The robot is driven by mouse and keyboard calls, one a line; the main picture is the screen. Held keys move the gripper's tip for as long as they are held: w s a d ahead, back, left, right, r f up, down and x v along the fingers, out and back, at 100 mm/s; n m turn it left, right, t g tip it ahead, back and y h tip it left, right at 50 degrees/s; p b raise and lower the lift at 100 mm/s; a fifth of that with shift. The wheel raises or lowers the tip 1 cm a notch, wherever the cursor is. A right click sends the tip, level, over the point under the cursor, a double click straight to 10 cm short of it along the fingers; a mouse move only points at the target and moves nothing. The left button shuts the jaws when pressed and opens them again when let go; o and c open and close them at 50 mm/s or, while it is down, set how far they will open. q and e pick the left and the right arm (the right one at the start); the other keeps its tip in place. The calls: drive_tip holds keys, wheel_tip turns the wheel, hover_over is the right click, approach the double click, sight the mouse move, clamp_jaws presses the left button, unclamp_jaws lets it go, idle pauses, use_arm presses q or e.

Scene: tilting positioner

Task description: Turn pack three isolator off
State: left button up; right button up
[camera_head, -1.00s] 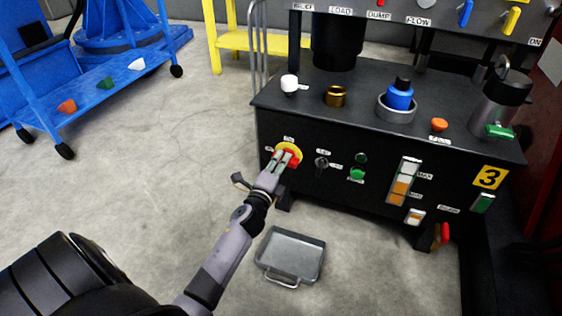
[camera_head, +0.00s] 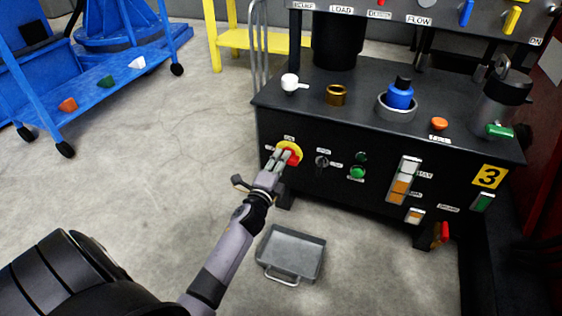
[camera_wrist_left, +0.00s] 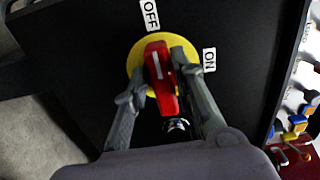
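The isolator is a red handle (camera_wrist_left: 162,75) on a round yellow plate (camera_wrist_left: 134,58), on the left of the black front panel. It also shows in the head view as a yellow plate (camera_head: 289,146) with red on it. In the left wrist view its white line points roughly towards the OFF label (camera_wrist_left: 150,14); the ON label (camera_wrist_left: 209,59) is to the right. My left gripper (camera_head: 284,157) is at the handle, one finger on each side, and looks closed on it. The fingers hide part of the plate. My right gripper is not in view.
Right of the isolator are a small black selector (camera_head: 322,162), a green button (camera_head: 357,173) and a level gauge (camera_head: 403,181). A metal tray (camera_head: 292,252) lies on the floor below. A blue cart (camera_head: 95,92) stands left; the floor between is clear.

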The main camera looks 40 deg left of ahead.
use_arm(q)
drive_tip(key=shift+o, duration=1.2)
drive_tip(key=v, duration=1.2)
